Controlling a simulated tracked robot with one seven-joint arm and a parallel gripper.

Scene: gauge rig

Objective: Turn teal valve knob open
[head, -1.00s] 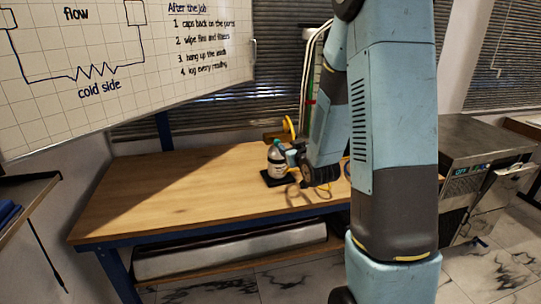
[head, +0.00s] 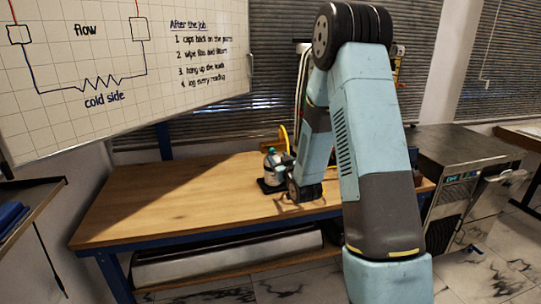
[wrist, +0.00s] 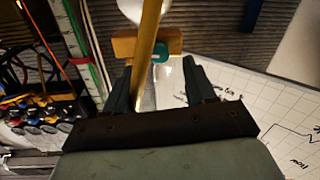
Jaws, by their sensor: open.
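The teal valve knob (head: 272,150) tops a pale bottle-like cylinder (head: 274,166) on a black base (head: 268,187) on the workbench. In the wrist view the knob (wrist: 160,51) shows as a small round teal piece with a light mark, just beyond the fingertips. My gripper (wrist: 158,66) is open, with one finger on each side of the knob's line and nothing held. A yellow bar (wrist: 148,55) crosses the view between the fingers, left of the knob. I cannot tell whether either finger touches anything. In the head view my arm hides much of the gripper.
A whiteboard (head: 100,110) hangs behind at left. A grey metal machine (head: 462,160) stands at right.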

